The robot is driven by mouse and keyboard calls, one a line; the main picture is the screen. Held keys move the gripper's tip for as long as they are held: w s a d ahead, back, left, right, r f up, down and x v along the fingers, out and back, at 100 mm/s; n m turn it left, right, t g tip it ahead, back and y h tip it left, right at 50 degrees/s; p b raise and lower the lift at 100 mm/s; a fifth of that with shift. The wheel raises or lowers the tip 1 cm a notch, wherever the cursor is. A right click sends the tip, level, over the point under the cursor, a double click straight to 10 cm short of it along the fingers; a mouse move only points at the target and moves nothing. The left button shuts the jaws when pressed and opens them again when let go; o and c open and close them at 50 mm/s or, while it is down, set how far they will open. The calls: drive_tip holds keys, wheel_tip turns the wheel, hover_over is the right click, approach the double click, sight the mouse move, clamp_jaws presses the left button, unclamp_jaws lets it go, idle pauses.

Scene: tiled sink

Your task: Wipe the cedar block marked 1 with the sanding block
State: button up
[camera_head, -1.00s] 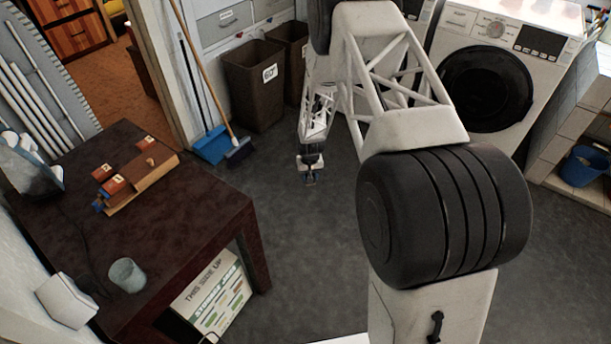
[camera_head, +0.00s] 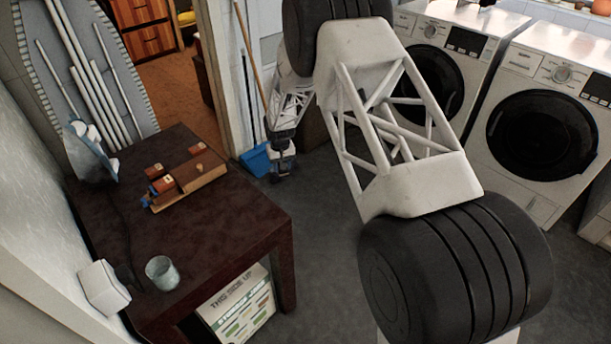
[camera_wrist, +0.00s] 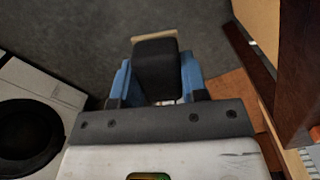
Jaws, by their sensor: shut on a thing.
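My gripper (camera_head: 283,170) hangs over the floor to the right of the dark table in the head view. In the wrist view its blue fingers are shut on the sanding block (camera_wrist: 156,66), which has a black top and a tan edge. Small reddish-brown cedar blocks with white labels sit at a wooden board on the table: one at the far left (camera_head: 154,171), a second cedar block (camera_head: 163,185) nearer, and a third cedar block (camera_head: 196,149) to the right. The labels are too small to read. My gripper is apart from them.
A blue dustpan (camera_head: 256,160) lies beyond the table. Washing machines (camera_head: 540,135) stand at the right.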

drive_tip(key=s+a+r+n, duration=0.1)
drive_tip(key=a+r, duration=0.3)
drive_tip(key=a, duration=0.5)
drive_tip(key=s+a+r+n, duration=0.1)
drive_tip(key=s+a+r, duration=0.1)
drive_tip(key=a+r, duration=0.3)
drive_tip(key=s+a+r+n, duration=0.1)
drive_tip(key=a+r, duration=0.4)
drive_tip(key=a, duration=0.8)
drive_tip(key=shift+s+a+r, duration=0.1)
drive_tip(key=shift+s+a, duration=0.05)
drive_tip(key=shift+s, duration=0.5)
drive_tip(key=s+a+r+m, duration=0.3)
drive_tip(key=s+a+m, duration=0.4)
drive_tip(key=s+a, duration=0.7)
drive_tip(key=shift+r, duration=0.3)
drive_tip(key=shift+s+a, duration=0.1)
